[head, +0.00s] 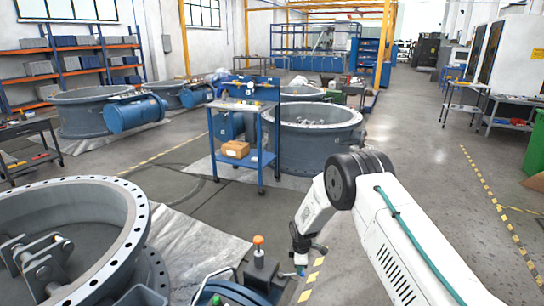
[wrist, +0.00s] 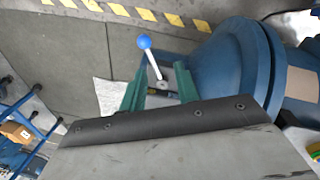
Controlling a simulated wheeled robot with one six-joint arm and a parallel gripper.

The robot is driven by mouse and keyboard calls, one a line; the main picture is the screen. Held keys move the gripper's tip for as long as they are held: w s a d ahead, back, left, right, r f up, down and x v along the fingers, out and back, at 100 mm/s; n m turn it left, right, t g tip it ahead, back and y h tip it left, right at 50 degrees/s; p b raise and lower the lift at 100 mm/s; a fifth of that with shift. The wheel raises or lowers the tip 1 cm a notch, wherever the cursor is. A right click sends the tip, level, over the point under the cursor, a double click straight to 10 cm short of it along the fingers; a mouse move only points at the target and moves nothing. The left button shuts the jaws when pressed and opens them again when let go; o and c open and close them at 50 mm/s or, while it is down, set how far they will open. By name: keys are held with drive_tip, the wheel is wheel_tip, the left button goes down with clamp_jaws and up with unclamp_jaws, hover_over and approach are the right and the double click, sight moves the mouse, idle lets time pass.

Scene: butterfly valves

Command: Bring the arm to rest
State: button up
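My white arm reaches in from the lower right of the head view, its wrist bent down toward the floor area at the bottom middle. My gripper (head: 301,259) is small there and partly hidden by its own wrist. In the wrist view the two green fingers of my gripper (wrist: 160,90) stand apart, with nothing visibly clamped between them. A lever with a blue ball knob (wrist: 144,42) shows beyond and between the fingers. Its stem runs down to a grey base plate. I cannot tell how far it is from the fingertips.
A large blue flanged body (wrist: 240,62) lies close on the right of the wrist view. An orange-topped knob (head: 258,241) stands left of my gripper. A big valve ring (head: 120,215) fills the lower left. A blue cart (head: 262,158) stands beyond. The aisle at right is open floor.

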drive_tip(key=s+d+r+m+g, duration=0.2)
drive_tip(key=s+d+r+m, duration=0.15)
drive_tip(key=s+r, duration=0.65)
drive_tip(key=s+d+r+m+g, duration=0.1)
drive_tip(key=s+d+r+m, duration=0.2)
drive_tip(key=s+r+m, duration=0.7)
drive_tip(key=s+d+r+n+g, duration=0.1)
drive_tip(key=s+d+r+g, duration=0.15)
drive_tip(key=s+r, duration=0.75)
drive_tip(key=s+d+r+m+t, duration=0.2)
drive_tip(key=s+r, duration=0.8)
drive_tip(key=s+d+r+m+t, duration=0.2)
drive_tip(key=s+d+r+t, duration=0.1)
drive_tip(key=s+r, duration=0.7)
drive_tip(key=shift+s, duration=0.2)
drive_tip(key=shift+m, duration=0.25)
